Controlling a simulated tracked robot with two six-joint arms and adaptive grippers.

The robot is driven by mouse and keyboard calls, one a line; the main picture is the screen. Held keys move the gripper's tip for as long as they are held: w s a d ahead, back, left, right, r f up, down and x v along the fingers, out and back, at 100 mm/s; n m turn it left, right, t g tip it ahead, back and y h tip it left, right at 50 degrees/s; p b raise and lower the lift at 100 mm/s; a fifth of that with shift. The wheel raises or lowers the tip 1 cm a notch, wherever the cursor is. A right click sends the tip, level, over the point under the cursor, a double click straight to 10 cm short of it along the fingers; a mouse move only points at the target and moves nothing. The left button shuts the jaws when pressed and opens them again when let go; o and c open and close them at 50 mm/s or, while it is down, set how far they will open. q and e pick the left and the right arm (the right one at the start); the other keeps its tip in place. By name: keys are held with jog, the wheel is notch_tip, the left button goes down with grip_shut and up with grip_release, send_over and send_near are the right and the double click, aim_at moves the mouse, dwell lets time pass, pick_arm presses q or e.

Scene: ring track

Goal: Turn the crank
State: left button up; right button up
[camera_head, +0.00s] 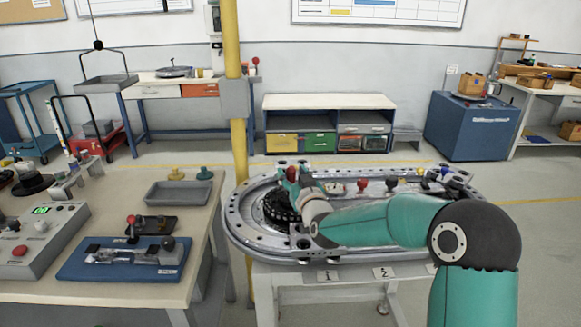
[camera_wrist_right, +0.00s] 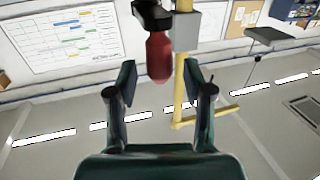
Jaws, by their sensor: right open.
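The crank's red handle (camera_head: 292,174) stands at the left end of the metal ring track, above a dark round hub (camera_head: 280,208). My right arm reaches in from the right, low over the track. My right gripper (camera_head: 303,187) is beside the red handle and partly hidden by my own wrist. In the right wrist view the two fingers of the right gripper (camera_wrist_right: 160,77) are apart. The red handle (camera_wrist_right: 160,57) shows between and just beyond their tips, with a dark part at its top. I cannot tell whether a finger touches it. My left gripper is not in view.
The oval ring track (camera_head: 240,237) sits on a pale stand. Small red, yellow and blue pieces stand along its far side. A yellow post (camera_head: 234,100) rises behind its left end. A workbench (camera_head: 205,250) on the left carries a grey control box, a blue fixture and a grey tray (camera_head: 180,193).

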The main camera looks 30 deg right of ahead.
jog(key=shift+x, duration=1)
grip_shut()
jog(key=shift+a, duration=0.1)
